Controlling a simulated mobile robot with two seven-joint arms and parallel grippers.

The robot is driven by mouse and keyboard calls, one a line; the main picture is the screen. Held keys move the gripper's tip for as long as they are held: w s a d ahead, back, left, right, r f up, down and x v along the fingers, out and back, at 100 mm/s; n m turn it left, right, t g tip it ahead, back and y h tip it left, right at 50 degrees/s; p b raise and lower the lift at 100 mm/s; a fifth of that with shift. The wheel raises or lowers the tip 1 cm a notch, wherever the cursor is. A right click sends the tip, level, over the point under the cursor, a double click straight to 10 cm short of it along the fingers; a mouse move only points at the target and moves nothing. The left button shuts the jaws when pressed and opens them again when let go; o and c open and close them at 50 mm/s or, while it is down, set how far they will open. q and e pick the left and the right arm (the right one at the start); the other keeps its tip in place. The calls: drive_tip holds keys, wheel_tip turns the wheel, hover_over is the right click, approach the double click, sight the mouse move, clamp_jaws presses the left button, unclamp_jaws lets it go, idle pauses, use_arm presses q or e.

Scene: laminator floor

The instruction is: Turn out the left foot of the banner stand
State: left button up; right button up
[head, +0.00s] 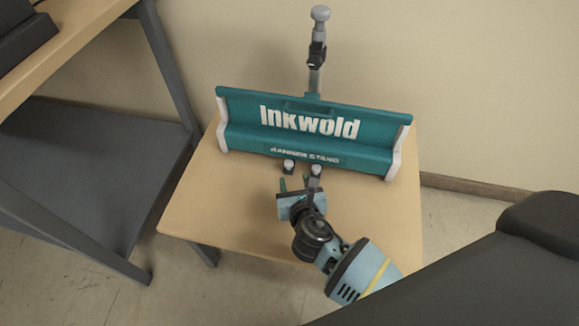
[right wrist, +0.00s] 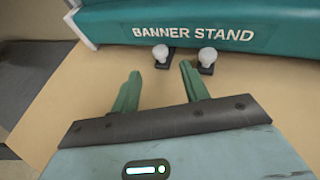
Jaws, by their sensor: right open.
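The teal Inkwold banner stand (head: 260,140) lies along the back of a small wooden table. Its front edge also shows in the right wrist view (right wrist: 285,28). Two dark feet with pale round knobs poke out close together from under its front: the left foot (head: 289,166) and the right foot (head: 316,170). In the right wrist view the left foot's knob (right wrist: 160,53) lies just beyond and between my right gripper's fingertips (right wrist: 160,72); the right foot's knob (right wrist: 207,57) is outside the right finger. My right gripper (head: 294,183) is open and empty. My left gripper is out of view.
The small wooden table (head: 220,215) has bare top in front of the stand. A grey pole (head: 316,75) with a round top stands behind the stand, near the wall. A desk with a dark grey shelf (head: 90,160) is at the left.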

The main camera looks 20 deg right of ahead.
sight(290, 165)
drive_tip(key=shift+w+d+f, duration=0.1)
drive_tip(key=shift+w+f, duration=0.05)
drive_tip(key=shift+w, duration=0.2)
drive_tip(key=b+x, duration=0.2)
drive_tip(key=x, duration=0.4)
drive_tip(key=shift+s+f+b, duration=0.15)
drive_tip(key=shift+b, duration=0.2)
drive_tip(key=shift+w+f, duration=0.1)
drive_tip(key=shift+w, duration=0.35)
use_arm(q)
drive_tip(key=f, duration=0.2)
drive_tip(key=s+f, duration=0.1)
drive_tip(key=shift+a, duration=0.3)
use_arm(e)
drive_tip(key=shift+w+d, duration=0.1)
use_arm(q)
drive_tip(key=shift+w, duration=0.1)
use_arm(e)
clamp_jaws()
